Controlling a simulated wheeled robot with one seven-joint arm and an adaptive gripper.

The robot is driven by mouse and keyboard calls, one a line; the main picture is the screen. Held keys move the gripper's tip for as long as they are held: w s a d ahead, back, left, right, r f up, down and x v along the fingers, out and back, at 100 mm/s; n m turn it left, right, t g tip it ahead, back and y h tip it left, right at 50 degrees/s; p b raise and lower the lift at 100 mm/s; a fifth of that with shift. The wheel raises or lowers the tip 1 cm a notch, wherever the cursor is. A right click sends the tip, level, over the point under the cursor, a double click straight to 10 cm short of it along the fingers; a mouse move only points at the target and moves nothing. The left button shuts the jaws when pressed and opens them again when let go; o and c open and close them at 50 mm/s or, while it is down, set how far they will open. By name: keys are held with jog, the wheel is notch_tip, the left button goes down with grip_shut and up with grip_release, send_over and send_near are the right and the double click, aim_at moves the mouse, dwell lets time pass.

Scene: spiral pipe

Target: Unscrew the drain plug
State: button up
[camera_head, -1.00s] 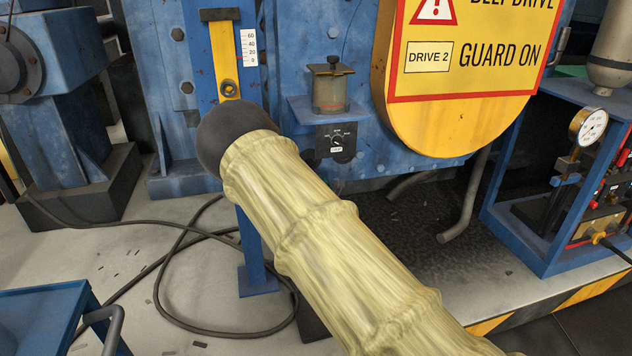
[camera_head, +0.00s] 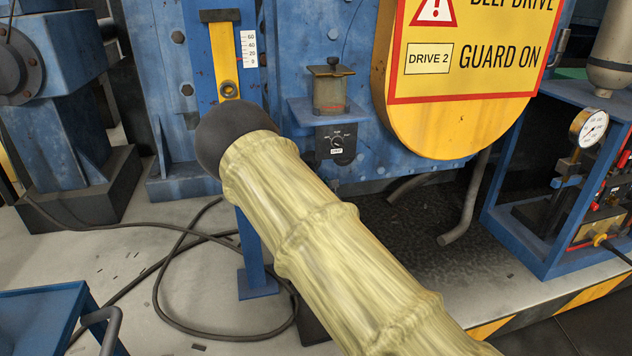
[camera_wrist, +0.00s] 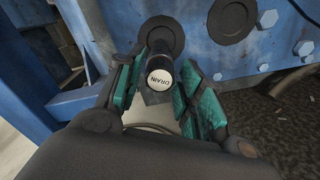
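The fingers look open, with a narrow gap between the pads and the knob; contact is not clear. In the head view my sleeved arm hides the gripper and the plug.
A blue machine frame (camera_wrist: 45,60) stands left of my gripper, and a round cover with bolts (camera_wrist: 232,20) is at right. The head view shows a yellow belt guard (camera_head: 455,130), a loose cable (camera_head: 215,335) on the floor and a blue cart (camera_head: 40,310) at lower left.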

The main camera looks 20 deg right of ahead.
jog(key=m+p, duration=0.4)
jog(key=m, duration=2.6)
jog(key=shift+f, duration=0.1)
